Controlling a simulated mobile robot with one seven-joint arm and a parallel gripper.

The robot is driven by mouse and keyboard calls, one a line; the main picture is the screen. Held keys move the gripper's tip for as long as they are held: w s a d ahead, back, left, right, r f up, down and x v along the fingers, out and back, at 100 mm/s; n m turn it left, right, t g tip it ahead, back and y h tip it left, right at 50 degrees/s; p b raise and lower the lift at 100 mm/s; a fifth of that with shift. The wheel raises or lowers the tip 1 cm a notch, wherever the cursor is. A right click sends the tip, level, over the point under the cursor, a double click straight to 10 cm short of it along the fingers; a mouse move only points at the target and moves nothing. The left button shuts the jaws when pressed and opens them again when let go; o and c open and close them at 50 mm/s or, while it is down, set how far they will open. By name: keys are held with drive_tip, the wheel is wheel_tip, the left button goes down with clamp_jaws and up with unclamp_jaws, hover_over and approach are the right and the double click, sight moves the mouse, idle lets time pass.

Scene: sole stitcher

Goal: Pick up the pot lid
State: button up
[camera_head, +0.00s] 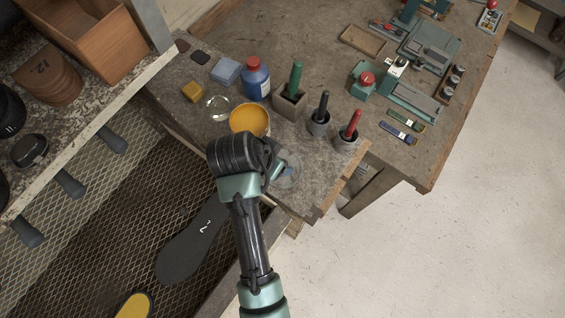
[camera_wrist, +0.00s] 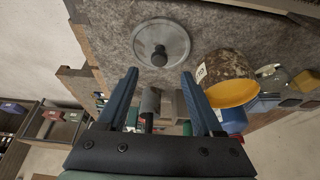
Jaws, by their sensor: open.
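The pot lid (camera_wrist: 160,42) is a round grey disc with a dark knob (camera_wrist: 159,56). It lies flat on the worktable, knob towards my gripper. In the wrist view my gripper (camera_wrist: 160,74) is open, its two blue fingers apart and empty. The lid lies just beyond the fingertips, with the knob roughly centred between them. In the head view part of the lid (camera_head: 291,180) shows beside my wrist, which hides the rest. A pot with an orange-yellow inside (camera_head: 249,119) stands close by; it also shows in the wrist view (camera_wrist: 232,92).
A blue bottle (camera_head: 256,79), a green-handled tool in a block (camera_head: 291,99) and two cups holding black-handled (camera_head: 319,120) and red-handled (camera_head: 346,138) tools stand behind the lid. The table's front edge is near. A mesh shelf with a dark sole (camera_head: 190,245) lies to the left.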

drive_tip(key=shift+p+x, duration=0.8)
drive_tip(key=shift+x, duration=1.9)
drive_tip(key=shift+s, duration=0.15)
drive_tip(key=shift+c, duration=0.3)
clamp_jaws()
